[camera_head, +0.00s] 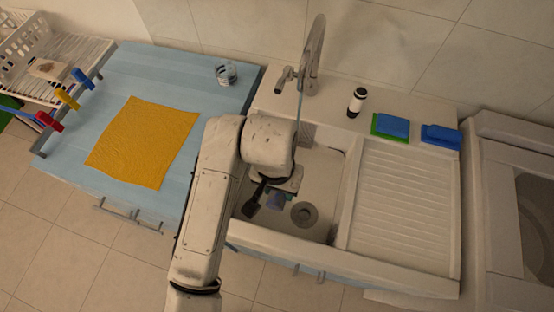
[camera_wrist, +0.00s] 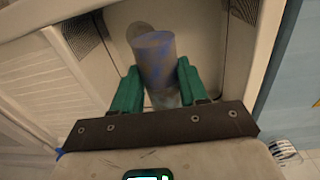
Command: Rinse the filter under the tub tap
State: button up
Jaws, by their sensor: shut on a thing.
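The filter (camera_wrist: 153,52) is a grey cylinder with blue patches. My gripper (camera_wrist: 158,68) is shut on it, one green finger on each side in the wrist view. In the head view my gripper (camera_head: 267,194) is over the tub (camera_head: 322,175), and a small bluish end of the filter (camera_head: 276,202) shows below it. The tap (camera_head: 315,48) curves up at the tub's back edge, behind my arm. A thin pale-blue streak, like water, hangs below its spout. My wrist hides where it ends, so I cannot tell whether it meets the filter.
The tub's drain (camera_head: 304,214) is right of the filter. A ribbed draining board (camera_head: 402,205) lies to the right. A yellow cloth (camera_head: 143,141) and a glass (camera_head: 226,73) are on the blue counter at left.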

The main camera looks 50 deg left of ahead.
jog(key=shift+w+a+f+b, duration=0.3)
jog(key=shift+w+a+b, duration=0.35)
jog(key=shift+w+b, duration=0.3)
jog(key=shift+w+a+f+b, duration=0.3)
jog(key=shift+w+a+b, duration=0.35)
jog(key=shift+w+b, duration=0.25)
jog(key=shift+w+a+f+b, duration=0.3)
jog(key=shift+w+a+b, duration=0.35)
jog(key=shift+w+b, duration=0.3)
jog(key=shift+w+a+f+b, duration=0.1)
jog(key=shift+w+a+b, duration=0.35)
jog(key=shift+w+a, duration=0.35)
jog(key=shift+w+a+f+b, duration=0.1)
jog(key=shift+w+a+b, duration=0.35)
jog(key=shift+w, duration=0.55)
jog(key=shift+w+d+p, duration=0.1)
jog(key=shift+d+p, duration=0.1)
jog(key=shift+p, duration=0.15)
jog(key=shift+w+d+p, duration=0.25)
jog(key=shift+d+p, duration=0.05)
jog(key=shift+s+a, duration=0.1)
jog(key=shift+a, duration=0.05)
jog(key=shift+s+a, duration=0.25)
jog(key=shift+a, duration=0.1)
jog(key=shift+d+p, duration=0.1)
jog(key=shift+p, duration=0.2)
